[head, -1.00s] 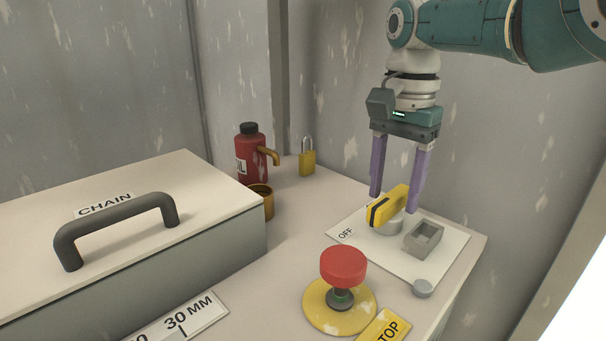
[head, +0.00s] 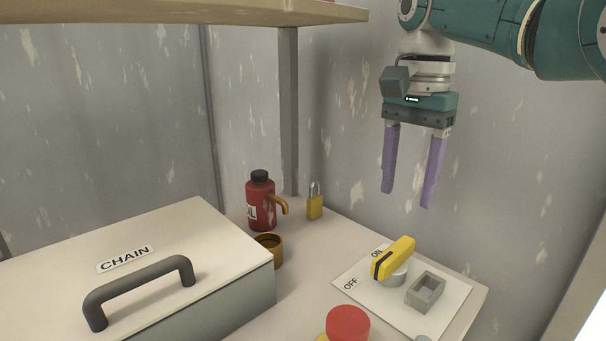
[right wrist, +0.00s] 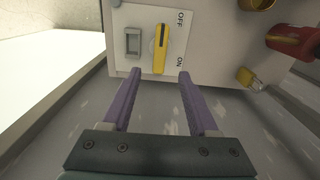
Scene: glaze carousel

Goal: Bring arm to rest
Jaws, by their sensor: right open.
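My right gripper (head: 409,199) hangs open and empty above the back right corner of the bench, its purple fingers pointing down. It is clear of the yellow switch handle (head: 398,255), which sits on a grey round base on a white plate (head: 450,309) marked ON and OFF. The right wrist view shows the open fingers (right wrist: 157,75) with the yellow handle (right wrist: 161,48) beyond them, and nothing between them. My left gripper is not in view.
A grey hollow block (head: 425,292) stands beside the handle. A red stop button (head: 348,324) is in front. A red oil can (head: 262,205), brass cup (head: 270,246) and padlock (head: 315,203) stand at the back. The chain box (head: 205,235) fills the left. A shelf (head: 180,12) overhangs.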

